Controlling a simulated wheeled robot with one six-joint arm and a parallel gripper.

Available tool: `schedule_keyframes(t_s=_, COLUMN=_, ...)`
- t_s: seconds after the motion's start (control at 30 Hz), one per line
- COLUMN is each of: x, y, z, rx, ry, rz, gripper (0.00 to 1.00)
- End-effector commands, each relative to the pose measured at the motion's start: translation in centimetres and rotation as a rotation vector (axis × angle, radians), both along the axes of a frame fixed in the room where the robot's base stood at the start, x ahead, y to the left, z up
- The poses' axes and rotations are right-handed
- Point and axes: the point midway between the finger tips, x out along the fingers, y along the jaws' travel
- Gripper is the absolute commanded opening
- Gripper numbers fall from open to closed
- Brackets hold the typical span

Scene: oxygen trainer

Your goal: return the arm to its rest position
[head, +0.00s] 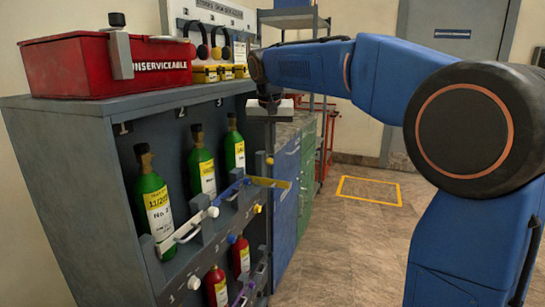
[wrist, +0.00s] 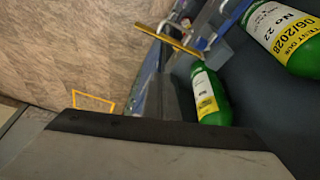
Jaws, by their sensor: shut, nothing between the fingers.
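My blue arm reaches in from the right in the head view. My gripper (head: 270,107) hangs at its end, pointing down, beside the right side of the grey rack (head: 60,150). It is shut and empty; its fingertips are hard to make out. Three green cylinders stand in the rack's upper row: the left one (head: 154,205), the middle one (head: 202,165) and the right one (head: 234,145). A yellow bar (head: 268,183) sticks out in front of the right bay, below my gripper. In the wrist view a broad grey part of my gripper fills the bottom.
A red box marked UNSERVICEABLE (head: 110,65) sits on the rack's top. Red cylinders (head: 216,286) stand in the lower row. White and blue bars jut out front. Blue cabinets (head: 285,195) stand behind. Open floor with a yellow outlined square (head: 369,191) lies to the right.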

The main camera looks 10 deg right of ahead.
Motion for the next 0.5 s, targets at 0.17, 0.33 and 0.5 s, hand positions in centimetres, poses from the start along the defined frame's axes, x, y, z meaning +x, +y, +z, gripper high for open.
schedule_keyframes(t_s=0.17, x=-0.5, y=0.1, z=1.1, rx=0.0, ry=-0.001, rz=0.001, gripper=0.0)
schedule_keyframes(t_s=0.33, x=-3.0, y=-1.1, z=0.9, rx=0.001, ry=-0.002, rz=0.019, gripper=0.0)
schedule_keyframes(t_s=0.5, x=-8.3, y=-3.3, z=-0.4, rx=0.003, ry=-0.008, rz=0.062, gripper=0.0)
